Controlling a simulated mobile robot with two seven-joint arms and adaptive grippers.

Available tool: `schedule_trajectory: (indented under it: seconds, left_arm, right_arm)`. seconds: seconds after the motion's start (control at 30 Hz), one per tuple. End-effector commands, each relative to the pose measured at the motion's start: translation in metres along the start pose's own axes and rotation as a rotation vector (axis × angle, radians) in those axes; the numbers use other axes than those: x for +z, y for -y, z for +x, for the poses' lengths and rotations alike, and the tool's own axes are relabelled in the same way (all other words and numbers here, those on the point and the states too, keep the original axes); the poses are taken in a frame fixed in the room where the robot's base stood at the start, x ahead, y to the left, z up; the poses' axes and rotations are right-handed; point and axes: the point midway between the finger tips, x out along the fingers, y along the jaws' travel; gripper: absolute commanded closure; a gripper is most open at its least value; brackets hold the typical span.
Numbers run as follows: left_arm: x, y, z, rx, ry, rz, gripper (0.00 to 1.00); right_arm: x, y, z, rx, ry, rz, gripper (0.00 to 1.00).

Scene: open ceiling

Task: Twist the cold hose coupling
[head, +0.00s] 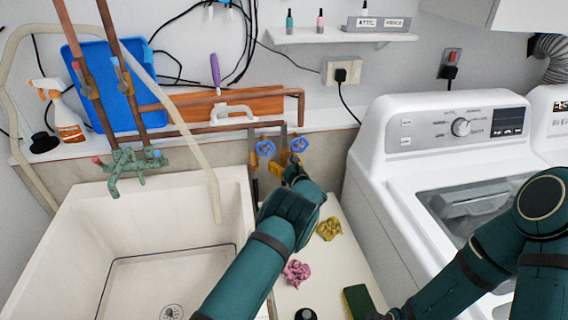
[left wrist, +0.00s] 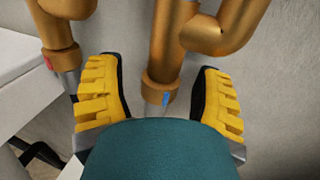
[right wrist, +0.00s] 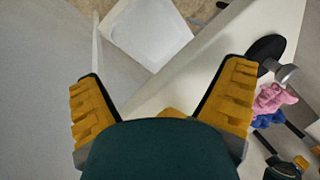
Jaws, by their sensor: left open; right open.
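The cold hose coupling (left wrist: 158,92), a brass collar with a blue mark on a copper-coloured pipe, shows in the left wrist view. My left gripper (left wrist: 158,70) is open, with one yellow-padded finger on each side of it; I cannot tell whether either touches. In the head view, my left gripper (head: 293,172) is by the wall below two blue valve handles (head: 266,148), and its hand hides the coupling. A red-marked coupling (left wrist: 48,60) stands left in the left wrist view. My right gripper (right wrist: 165,70) is open and empty; its fingers are outside the head view.
A white sink (head: 190,195) stands left and a white washer (head: 400,190) right. On the narrow surface between them lie a yellow cloth (head: 329,229), a pink cloth (head: 296,272) and a green sponge (head: 358,300). A copper pipe elbow (left wrist: 203,35) is close above the right finger.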

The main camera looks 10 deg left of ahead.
Motion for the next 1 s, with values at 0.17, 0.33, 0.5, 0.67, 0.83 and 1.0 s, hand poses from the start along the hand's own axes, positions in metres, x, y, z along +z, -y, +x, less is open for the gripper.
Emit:
schedule_trajectory:
  seconds: [0.17, 0.33, 0.5, 0.67, 0.83, 1.0]
  left_arm:
    - [0.000, 0.000, 0.000, 0.000, 0.000, 0.000, 0.88]
    - [0.000, 0.000, 0.000, -0.001, 0.000, 0.000, 1.00]
    - [0.001, 0.000, 0.000, -0.028, 0.000, 0.002, 1.00]
    - [0.002, 0.000, -0.001, -0.098, 0.000, 0.004, 1.00]
    - [0.001, -0.001, 0.000, -0.210, -0.001, 0.006, 1.00]
    - [0.001, -0.001, 0.000, -0.327, -0.002, 0.004, 1.00]
  right_arm:
    - [0.000, 0.000, 0.000, 0.000, 0.000, 0.000, 0.05]
    - [0.000, 0.000, 0.000, 0.000, 0.000, 0.000, 0.05]
    - [0.000, 0.001, -0.002, 0.000, 0.001, 0.000, 0.05]
    - [0.000, 0.002, -0.006, 0.000, 0.002, 0.000, 0.05]
    - [0.001, 0.004, -0.011, 0.000, 0.005, 0.001, 0.05]
    - [0.002, 0.006, -0.018, 0.000, 0.008, 0.001, 0.05]
